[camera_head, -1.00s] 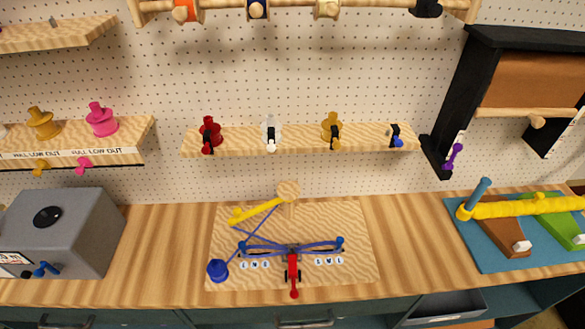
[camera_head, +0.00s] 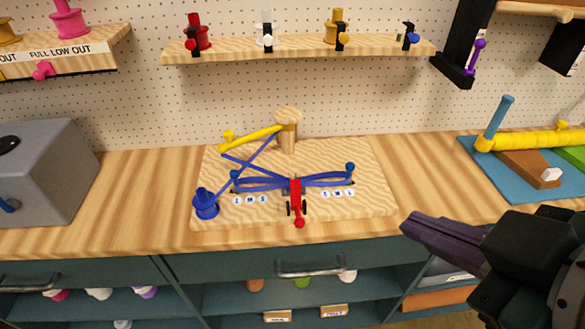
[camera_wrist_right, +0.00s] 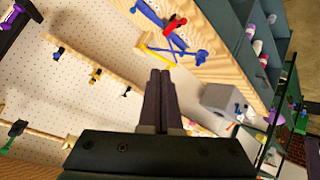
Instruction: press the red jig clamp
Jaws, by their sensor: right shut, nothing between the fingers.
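The red jig clamp (camera_head: 296,200) stands at the front middle of a light wooden board (camera_head: 375,196) on the counter, with its red knob toward the front edge. A blue ribbon bow (camera_head: 262,184) spreads to both sides behind the clamp, between two blue pegs. The clamp also shows in the right wrist view (camera_wrist_right: 174,24), near the top. My right gripper (camera_head: 408,226) is shut and empty, in front of the counter to the right of the clamp and well apart from it. Its closed fingers also show in the right wrist view (camera_wrist_right: 160,75). My left gripper is not in view.
A blue spool (camera_head: 205,204) stands at the board's left, and a yellow arm (camera_head: 250,138) reaches to a wooden post (camera_head: 288,130) behind. A grey box (camera_head: 45,170) is at left. A blue mat (camera_head: 485,170) with a yellow roller is at right. Drawers and shelves lie below.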

